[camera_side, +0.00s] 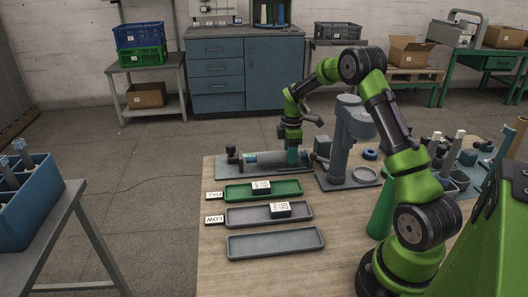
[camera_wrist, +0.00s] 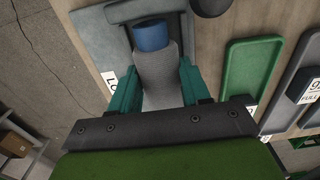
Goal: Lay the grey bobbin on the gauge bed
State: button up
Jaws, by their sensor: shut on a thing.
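The grey bobbin (camera_wrist: 160,72), with a blue end (camera_wrist: 151,35), lies lengthwise between the teal fingers of my gripper (camera_wrist: 158,78) in the wrist view. My gripper is shut on it. The bed also shows in the wrist view (camera_wrist: 95,32). The bobbin is low over the bed; I cannot tell whether it touches. The fingers hide part of it.
In front of the bed lie a green tray (camera_side: 235,194) and a grey tray (camera_side: 243,218), each with a labelled block, then an empty grey tray (camera_side: 275,243). A grey column stand (camera_side: 350,140) rises close to the right of my gripper.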

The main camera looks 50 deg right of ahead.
jog(key=shift+f, duration=0.35)
dwell(0.5)
dwell(0.3)
jog(key=o, duration=1.7)
jog(key=shift+r, duration=4)
